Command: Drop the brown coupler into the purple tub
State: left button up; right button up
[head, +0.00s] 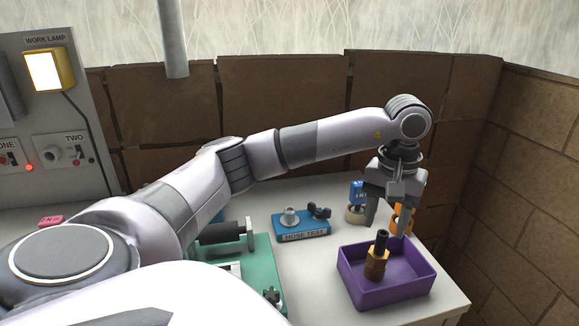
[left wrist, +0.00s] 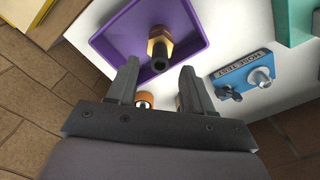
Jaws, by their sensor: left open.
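The brown coupler (head: 376,266), a brass-brown fitting with a black upper end, stands roughly upright inside the purple tub (head: 405,288). In the left wrist view the coupler (left wrist: 158,47) also shows within the walls of the tub (left wrist: 112,42), its black end toward the camera. My left gripper (head: 387,222) is at the tub's far side, fingers pointing down, open and apart from the coupler. In the left wrist view its two fingers (left wrist: 158,88) are spread with nothing held between them. My right gripper is not in view.
An orange part (head: 402,218) and a blue part with a tan base (head: 356,212) stand close by the left gripper. A blue hose test block (head: 302,234) sits left of the tub. A green fixture (head: 262,262) is farther left. A brown wall rises behind.

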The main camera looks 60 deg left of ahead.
pick_arm(q)
notch_tip(320, 180, up, 6)
jog(key=shift+f, duration=0.15)
dwell(0.6)
